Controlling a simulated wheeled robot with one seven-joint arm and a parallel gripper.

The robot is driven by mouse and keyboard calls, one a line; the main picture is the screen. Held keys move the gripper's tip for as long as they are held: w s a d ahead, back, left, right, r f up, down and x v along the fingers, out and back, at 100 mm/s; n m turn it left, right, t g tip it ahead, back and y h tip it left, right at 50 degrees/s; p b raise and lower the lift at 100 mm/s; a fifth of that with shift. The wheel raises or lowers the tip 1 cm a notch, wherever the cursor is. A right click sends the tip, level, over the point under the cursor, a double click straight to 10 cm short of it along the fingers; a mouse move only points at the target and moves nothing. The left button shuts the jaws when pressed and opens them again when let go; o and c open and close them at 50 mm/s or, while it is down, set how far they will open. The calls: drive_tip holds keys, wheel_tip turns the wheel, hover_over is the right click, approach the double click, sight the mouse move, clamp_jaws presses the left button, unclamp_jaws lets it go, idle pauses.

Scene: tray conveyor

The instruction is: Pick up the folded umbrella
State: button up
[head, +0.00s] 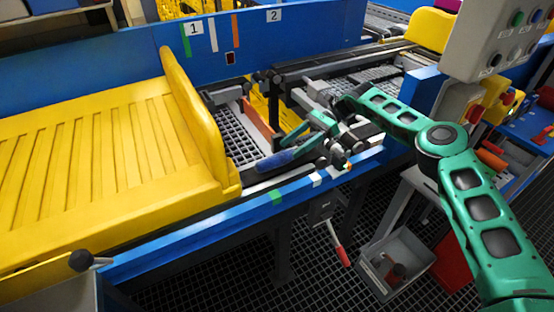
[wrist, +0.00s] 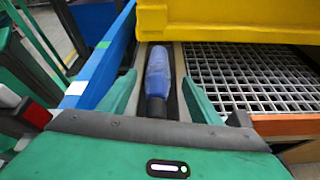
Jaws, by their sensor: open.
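The folded umbrella (wrist: 158,72) is blue with a dark end nearest my gripper. In the wrist view it lies lengthwise in a narrow strip between the blue side rail and the metal grating. My gripper (wrist: 160,98) is open, with one green finger on each side of the umbrella's near part; I see no clear contact. In the head view the umbrella (head: 274,160) lies just right of the yellow tray, and my gripper (head: 300,143) is over its right part, hiding some of it.
The yellow tray (head: 205,120) with a raised end wall stands close to the umbrella's far end. The blue side rail (wrist: 108,57) runs along the left in the wrist view, and the grating (wrist: 250,75) lies on the right. A grey bin (head: 398,262) stands below the conveyor.

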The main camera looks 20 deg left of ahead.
sight(281, 156)
drive_tip(key=shift+f+x, duration=0.15)
drive_tip(key=shift+x, duration=1.35)
drive_tip(key=shift+f+x, duration=0.2)
drive_tip(key=shift+x, duration=1.3)
drive_tip(key=shift+d, duration=0.1)
drive_tip(key=shift+c, duration=0.6)
drive_tip(key=c, duration=1.2)
drive_tip(key=shift+r, duration=0.1)
